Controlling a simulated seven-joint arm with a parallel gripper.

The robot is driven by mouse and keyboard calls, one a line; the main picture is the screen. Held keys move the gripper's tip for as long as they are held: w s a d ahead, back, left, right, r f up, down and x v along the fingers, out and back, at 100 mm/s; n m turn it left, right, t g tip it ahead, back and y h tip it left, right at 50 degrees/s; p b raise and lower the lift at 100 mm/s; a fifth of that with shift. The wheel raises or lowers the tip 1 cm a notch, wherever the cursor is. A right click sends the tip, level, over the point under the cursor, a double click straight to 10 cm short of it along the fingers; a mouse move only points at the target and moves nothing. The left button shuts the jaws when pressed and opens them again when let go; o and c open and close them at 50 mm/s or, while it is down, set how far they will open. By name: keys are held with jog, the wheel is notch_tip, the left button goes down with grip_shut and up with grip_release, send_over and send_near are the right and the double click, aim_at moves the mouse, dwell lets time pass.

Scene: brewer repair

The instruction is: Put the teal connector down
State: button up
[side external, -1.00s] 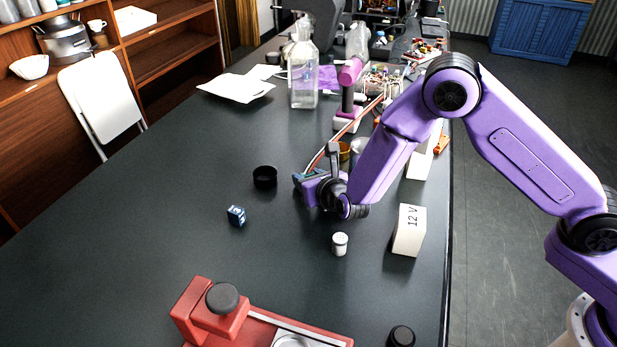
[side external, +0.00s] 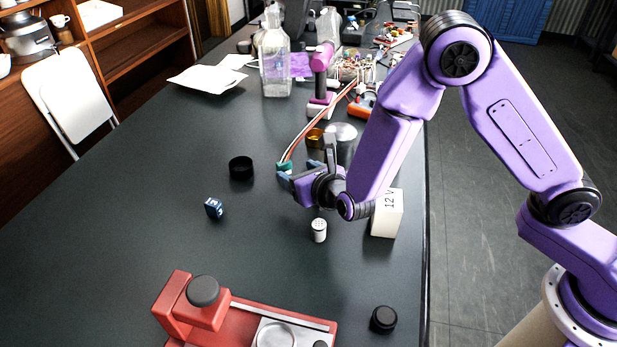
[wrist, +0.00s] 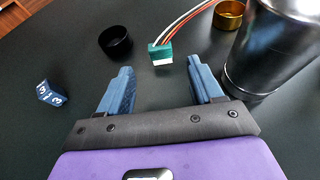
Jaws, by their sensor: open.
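My gripper (wrist: 160,66) is open and empty, with a blue finger on each side of the gap. In the side view my gripper (side external: 288,179) is low over the table, and it partly hides what lies behind it.
A black cup (side external: 241,168) and a blue numbered block (side external: 214,208) lie left. A brass cup (wrist: 229,14) and a metal cylinder (wrist: 272,45) stand right of the connector. A white shaker (side external: 319,230) and a 12 V box (side external: 387,214) are nearer. The table's left middle is clear.

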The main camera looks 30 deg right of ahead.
jog(key=shift+v, duration=2.1)
